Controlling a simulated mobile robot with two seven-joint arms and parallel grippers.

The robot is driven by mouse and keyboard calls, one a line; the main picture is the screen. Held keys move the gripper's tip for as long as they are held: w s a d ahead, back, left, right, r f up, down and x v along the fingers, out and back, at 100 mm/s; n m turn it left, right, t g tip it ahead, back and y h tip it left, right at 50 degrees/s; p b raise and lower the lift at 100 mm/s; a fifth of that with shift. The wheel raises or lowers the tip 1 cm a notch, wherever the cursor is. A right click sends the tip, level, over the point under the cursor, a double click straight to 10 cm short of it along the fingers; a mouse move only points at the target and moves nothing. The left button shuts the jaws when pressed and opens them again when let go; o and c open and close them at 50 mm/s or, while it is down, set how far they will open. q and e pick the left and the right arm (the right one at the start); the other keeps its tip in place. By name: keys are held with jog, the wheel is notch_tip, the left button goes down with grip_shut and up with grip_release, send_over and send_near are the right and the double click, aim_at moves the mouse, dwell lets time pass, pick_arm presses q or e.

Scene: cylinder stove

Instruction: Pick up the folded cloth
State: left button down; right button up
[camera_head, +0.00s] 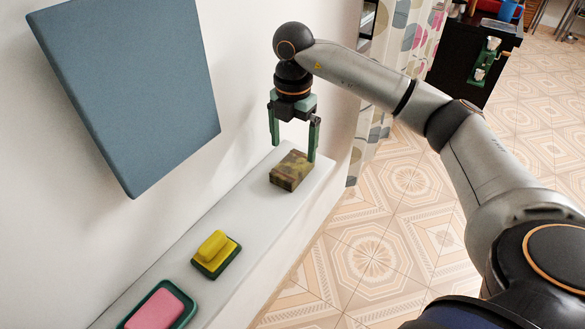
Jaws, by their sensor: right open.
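A small block-shaped bundle with a mottled green and brown pattern, which looks like the folded cloth (291,171), lies near the far end of a white ledge (247,213). My right gripper (294,153) points down with its two green fingers spread apart and nothing between them. It hangs over the cloth; its right fingertip appears beside the cloth's far right edge and the left one behind its back left side. I cannot tell whether either finger touches it. My left gripper is not in view.
On the ledge nearer to me are a yellow block on a dark green base (214,252) and a pink block (155,311) in a green tray. A blue-grey panel (130,85) hangs on the wall to the left. Tiled floor (370,250) lies right of the ledge, and a patterned curtain (408,45) hangs beyond.

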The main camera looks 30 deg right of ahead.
aim_at(293, 165)
notch_tip(293, 165, down, 5)
jog(key=shift+s+a+f, duration=0.1)
jog(key=shift+c, duration=0.2)
jog(key=c, duration=1.2)
